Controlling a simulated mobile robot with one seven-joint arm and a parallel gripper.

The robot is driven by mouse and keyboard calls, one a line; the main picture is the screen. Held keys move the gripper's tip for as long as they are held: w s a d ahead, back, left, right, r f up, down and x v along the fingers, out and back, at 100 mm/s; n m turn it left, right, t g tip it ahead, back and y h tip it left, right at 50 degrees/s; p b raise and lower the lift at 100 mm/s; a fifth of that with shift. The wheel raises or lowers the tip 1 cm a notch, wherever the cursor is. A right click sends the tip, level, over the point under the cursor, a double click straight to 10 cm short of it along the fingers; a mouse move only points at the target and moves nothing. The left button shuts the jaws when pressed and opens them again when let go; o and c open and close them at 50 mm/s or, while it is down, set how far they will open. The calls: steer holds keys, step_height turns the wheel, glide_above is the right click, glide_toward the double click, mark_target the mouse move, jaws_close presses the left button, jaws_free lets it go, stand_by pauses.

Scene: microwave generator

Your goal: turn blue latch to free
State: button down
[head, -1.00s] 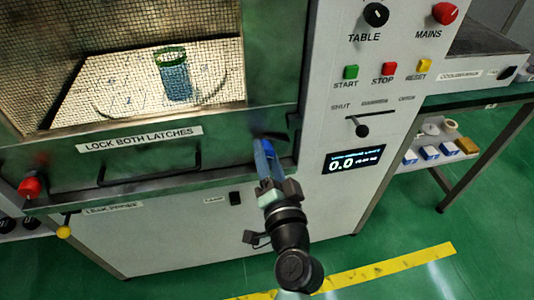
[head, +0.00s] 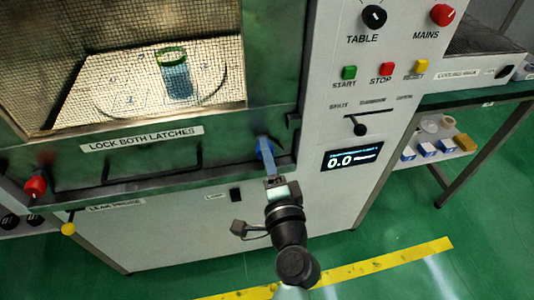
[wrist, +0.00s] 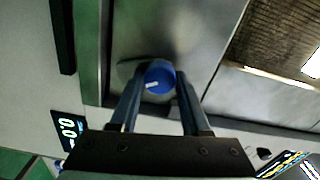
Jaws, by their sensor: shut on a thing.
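The blue latch (head: 263,143) is a round knob on the right end of the door's lower frame. In the wrist view the blue latch (wrist: 159,76) shows a short white mark toward its lower left. My gripper (head: 265,150) reaches it from the front. In the wrist view the two fingers of my gripper (wrist: 158,88) are at either side of the knob and closed on it. The fingers hide part of the knob's sides. I cannot tell from the mark which position the latch is in.
A red latch (head: 36,186) sits at the door's left end. A dark door handle (head: 150,180) runs between them under the label. The control panel with a lever (head: 358,126) and display (head: 352,157) is to the right.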

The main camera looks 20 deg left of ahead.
stand_by(0.3)
steer(key=shift+c, duration=1.8)
jaws_free()
steer(key=shift+s, duration=0.1)
steer(key=b+v, duration=0.1)
steer(key=v, duration=1.2)
